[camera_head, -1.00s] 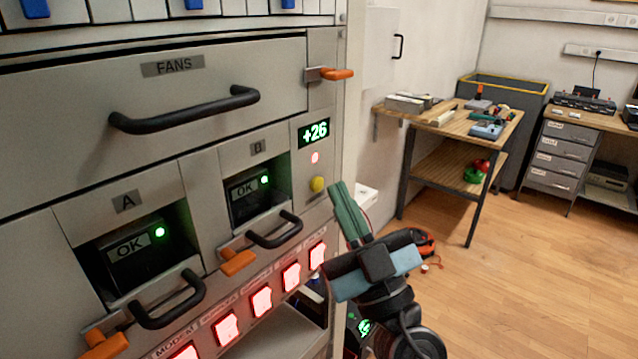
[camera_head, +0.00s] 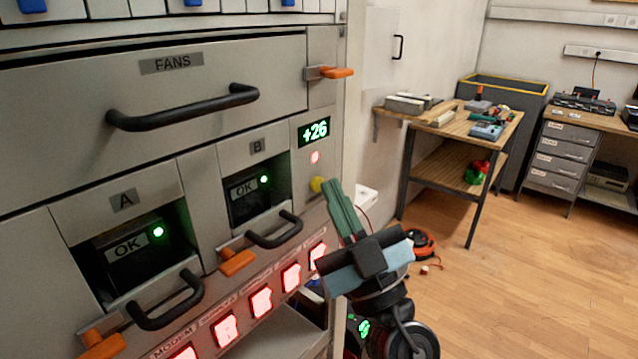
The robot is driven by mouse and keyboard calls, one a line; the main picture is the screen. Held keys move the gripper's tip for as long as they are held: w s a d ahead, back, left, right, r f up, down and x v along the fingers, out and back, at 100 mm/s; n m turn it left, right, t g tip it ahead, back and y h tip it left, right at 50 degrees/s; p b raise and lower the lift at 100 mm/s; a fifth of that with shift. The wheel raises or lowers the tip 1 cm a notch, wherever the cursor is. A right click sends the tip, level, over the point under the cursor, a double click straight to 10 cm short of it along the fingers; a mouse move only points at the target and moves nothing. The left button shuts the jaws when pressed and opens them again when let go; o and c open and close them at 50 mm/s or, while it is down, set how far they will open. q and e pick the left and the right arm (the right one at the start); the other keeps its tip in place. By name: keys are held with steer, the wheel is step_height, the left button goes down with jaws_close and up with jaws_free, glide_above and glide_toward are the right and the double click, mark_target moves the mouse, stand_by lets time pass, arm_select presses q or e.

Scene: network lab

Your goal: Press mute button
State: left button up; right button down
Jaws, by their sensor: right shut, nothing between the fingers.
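A small round yellow button (camera_head: 316,184) sits on the narrow panel at the right side of the cabinet. It is below a red light (camera_head: 315,157) and the green "+26" display (camera_head: 314,132). No "mute" label can be read on it. My right gripper (camera_head: 333,188) is shut and empty, its green fingers pointing up and left. Its fingertips overlap the right edge of the yellow button in the picture; I cannot tell whether they touch it. My left gripper is out of view.
Lit red switches (camera_head: 261,302) line the lower edge, the rightmost partly behind my right gripper. Black handles (camera_head: 275,231) and orange latches (camera_head: 237,262) stick out from the cabinet front. A wooden workbench (camera_head: 447,122) stands at the back right. The floor between is mostly clear.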

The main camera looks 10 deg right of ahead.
steer(key=shift+w+a, duration=0.15)
steer(key=shift+w, duration=0.05)
stand_by(0.3)
steer(key=shift+s, duration=0.1)
stand_by(0.3)
steer(key=shift+s+d, duration=0.5)
steer(key=shift+s+d, duration=0.75)
steer(key=shift+s, duration=0.25)
steer(key=shift+s+d, duration=0.75)
steer(key=shift+s, duration=0.25)
